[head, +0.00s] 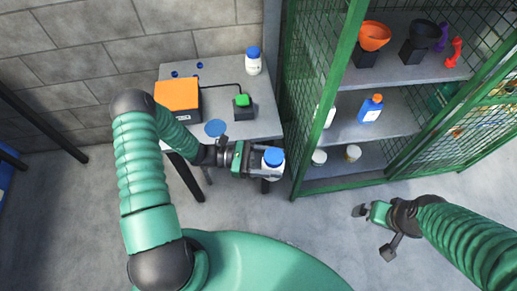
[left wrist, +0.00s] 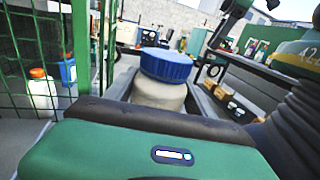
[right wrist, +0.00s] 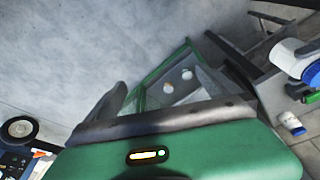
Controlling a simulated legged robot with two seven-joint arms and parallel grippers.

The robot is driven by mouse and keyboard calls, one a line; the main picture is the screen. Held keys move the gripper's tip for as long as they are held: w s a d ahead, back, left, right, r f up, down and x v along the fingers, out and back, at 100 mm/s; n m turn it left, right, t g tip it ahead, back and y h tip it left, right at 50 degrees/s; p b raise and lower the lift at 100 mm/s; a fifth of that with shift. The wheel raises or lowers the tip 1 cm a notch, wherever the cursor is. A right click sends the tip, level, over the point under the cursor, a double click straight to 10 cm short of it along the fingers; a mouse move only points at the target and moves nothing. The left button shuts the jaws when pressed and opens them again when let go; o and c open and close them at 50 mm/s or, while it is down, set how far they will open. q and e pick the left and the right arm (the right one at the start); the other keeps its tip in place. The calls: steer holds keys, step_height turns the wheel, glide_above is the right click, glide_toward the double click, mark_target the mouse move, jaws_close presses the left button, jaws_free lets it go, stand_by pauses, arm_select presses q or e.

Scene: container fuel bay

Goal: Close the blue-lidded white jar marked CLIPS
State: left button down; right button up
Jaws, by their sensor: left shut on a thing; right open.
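A white jar with a blue lid (head: 273,158) is held in my left gripper (head: 264,161), off the near right corner of the table. In the left wrist view the jar (left wrist: 160,97) stands between the fingers with its blue lid (left wrist: 166,65) on top; I cannot tell how tightly the lid sits. No marking on it can be read. A second blue-lidded white jar (head: 253,65) stands at the table's back right. My right gripper (head: 364,211) is open and empty over the floor at the right, apart from the held jar.
The grey table (head: 228,76) carries an orange box (head: 178,96), a green button (head: 242,100) and a flat blue disc (head: 215,128). A green mesh cabinet (head: 330,95) with shelved bottles and funnels stands close right of the held jar. Floor before the cabinet is clear.

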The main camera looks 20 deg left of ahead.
arm_select(q)
steer(key=w+d+m+g, duration=0.1)
steer(key=d+m+g, duration=0.3)
steer(key=d+g, duration=0.2)
steer(key=shift+d+f+h, duration=0.4)
steer(key=shift+d+f, duration=0.05)
steer(key=shift+d, duration=0.7)
arm_select(e)
steer(key=shift+d, duration=0.15)
